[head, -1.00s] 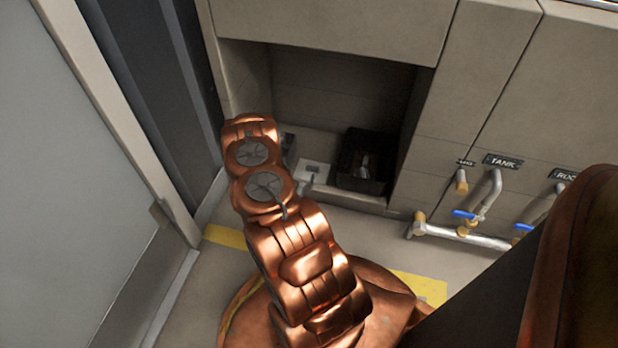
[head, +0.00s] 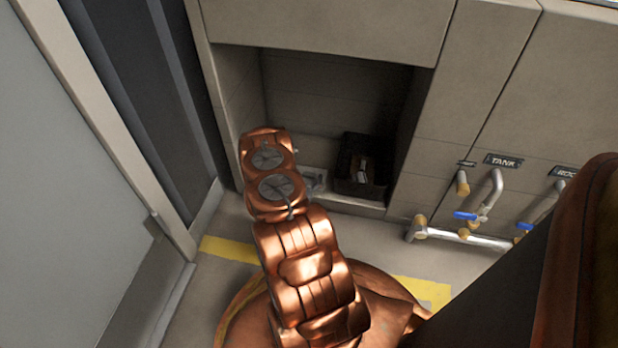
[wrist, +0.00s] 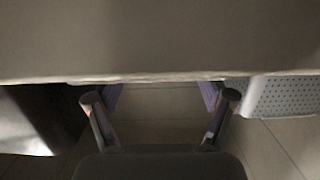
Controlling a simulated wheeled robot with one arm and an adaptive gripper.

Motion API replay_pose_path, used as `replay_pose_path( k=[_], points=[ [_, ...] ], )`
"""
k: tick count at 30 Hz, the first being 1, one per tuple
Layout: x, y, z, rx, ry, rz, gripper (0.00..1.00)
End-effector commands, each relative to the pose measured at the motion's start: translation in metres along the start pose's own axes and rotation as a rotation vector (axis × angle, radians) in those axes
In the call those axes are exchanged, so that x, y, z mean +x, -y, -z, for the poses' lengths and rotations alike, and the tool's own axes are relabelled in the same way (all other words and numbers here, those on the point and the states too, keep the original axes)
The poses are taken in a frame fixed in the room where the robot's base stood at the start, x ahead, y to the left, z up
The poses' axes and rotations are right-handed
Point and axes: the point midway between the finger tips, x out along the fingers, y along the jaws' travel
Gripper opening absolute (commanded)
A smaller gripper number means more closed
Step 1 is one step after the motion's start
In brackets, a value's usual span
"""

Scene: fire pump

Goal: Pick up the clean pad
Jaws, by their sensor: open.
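I cannot pick out the clean pad for certain in either view. My gripper (wrist: 160,98) is open and empty in the wrist view, with its two fingers well apart. A wide beige surface (wrist: 160,40) with a rough pale edge lies across the top of the wrist view, just beyond the fingertips. I cannot tell whether it is part of the recess. In the head view my copper arm reaches to the recess (head: 325,95) and hides the gripper.
A black bin (head: 348,185) with small items stands in the recess, right of my arm. A light grey object (head: 314,184) sits beside it. The wrist view shows a dark container (wrist: 55,110) at left and a perforated grey piece (wrist: 280,95) at right. Pipes (head: 465,236) are farther right.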

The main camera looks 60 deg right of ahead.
Motion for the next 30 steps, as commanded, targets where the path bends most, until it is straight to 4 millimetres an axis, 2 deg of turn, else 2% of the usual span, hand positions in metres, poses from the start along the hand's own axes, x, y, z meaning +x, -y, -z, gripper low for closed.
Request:
replay_pose_path(
  k=[6,14,30],
  points=[
    [0.014,0.001,0.0,0.001,-0.004,0.007,0.81],
    [0.015,0.001,0.0,0.0,-0.002,0.008,0.81],
    [0.015,0.001,-0.001,0.0,-0.001,0.007,0.26]
  ],
)
